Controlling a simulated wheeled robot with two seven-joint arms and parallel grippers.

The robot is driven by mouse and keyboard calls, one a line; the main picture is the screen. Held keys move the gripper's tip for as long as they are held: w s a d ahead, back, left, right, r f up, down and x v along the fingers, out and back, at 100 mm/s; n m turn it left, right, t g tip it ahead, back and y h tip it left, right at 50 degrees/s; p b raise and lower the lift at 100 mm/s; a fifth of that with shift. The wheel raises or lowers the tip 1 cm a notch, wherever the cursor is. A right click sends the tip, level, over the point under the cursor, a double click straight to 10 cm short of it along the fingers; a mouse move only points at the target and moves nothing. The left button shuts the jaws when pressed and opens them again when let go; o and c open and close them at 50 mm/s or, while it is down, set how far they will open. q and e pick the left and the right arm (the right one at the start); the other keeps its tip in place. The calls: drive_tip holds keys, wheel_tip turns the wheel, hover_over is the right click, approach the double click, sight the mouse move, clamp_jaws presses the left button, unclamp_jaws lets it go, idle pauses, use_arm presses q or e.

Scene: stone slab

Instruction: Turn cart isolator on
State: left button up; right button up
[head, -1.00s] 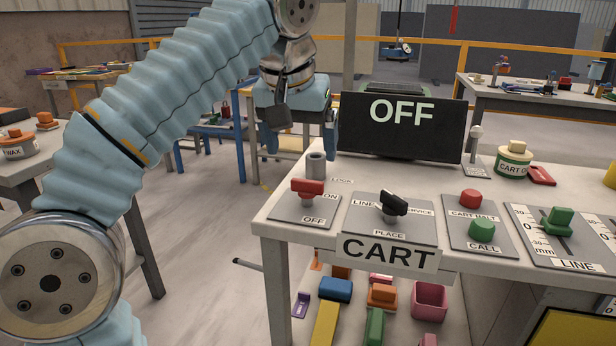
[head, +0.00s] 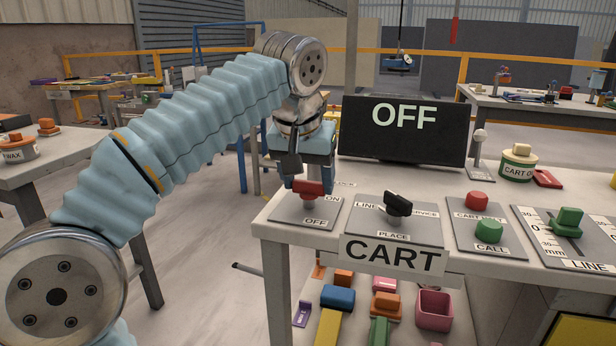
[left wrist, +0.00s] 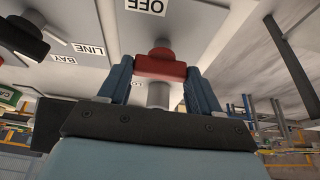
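The cart isolator is a red handle (head: 308,189) on a grey plate (head: 322,215) marked ON and OFF, at the left end of the cart bench. The black display (head: 402,130) behind it reads OFF. My left gripper (head: 309,183) is low at the back of the handle. In the left wrist view the handle (left wrist: 160,67) lies between the tips of my left gripper (left wrist: 160,70), one blue finger on each side. The fingers look open, with little or no gap to the handle. A grey cylinder (left wrist: 159,95) stands behind the handle. My right gripper is not in view.
A black selector knob (head: 398,204) stands right of the isolator, then a red button (head: 477,201) and a green button (head: 489,230). A green slider (head: 567,221) is farther right. Coloured bins and blocks lie under the bench.

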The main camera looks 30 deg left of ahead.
use_arm(q)
drive_tip(key=c, duration=0.4)
drive_tip(key=shift+c, duration=0.2)
drive_tip(key=shift+r+m, duration=0.1)
drive_tip(key=shift+m, duration=0.2)
drive_tip(key=m, duration=0.1)
drive_tip(key=m+h+p, duration=0.1)
drive_tip(key=m, duration=0.1)
drive_tip(key=shift+a+r+m+h+p, duration=0.1)
drive_tip(key=shift+a+m+h+p, duration=0.05)
drive_tip(key=shift+m+h+p, duration=0.15)
drive_tip(key=m+h+p, duration=0.1)
drive_tip(key=m, duration=0.3)
drive_tip(key=shift+a+m+h+p, duration=0.1)
drive_tip(key=shift+m+h+p, duration=0.2)
drive_tip(key=shift+h, duration=0.1)
drive_tip(key=m+g+h, duration=0.1)
drive_tip(key=m, duration=0.3)
drive_tip(key=shift+w+a, duration=0.1)
drive_tip(key=shift+w, duration=0.05)
drive_tip(key=shift+w+m+g+h, duration=0.1)
drive_tip(key=shift+m+g+h, duration=0.3)
drive_tip(key=shift+m, duration=0.85)
drive_tip(key=shift+m+g+h, duration=0.1)
drive_tip(key=shift+m+g, duration=0.5)
drive_tip(key=shift+m, duration=0.65)
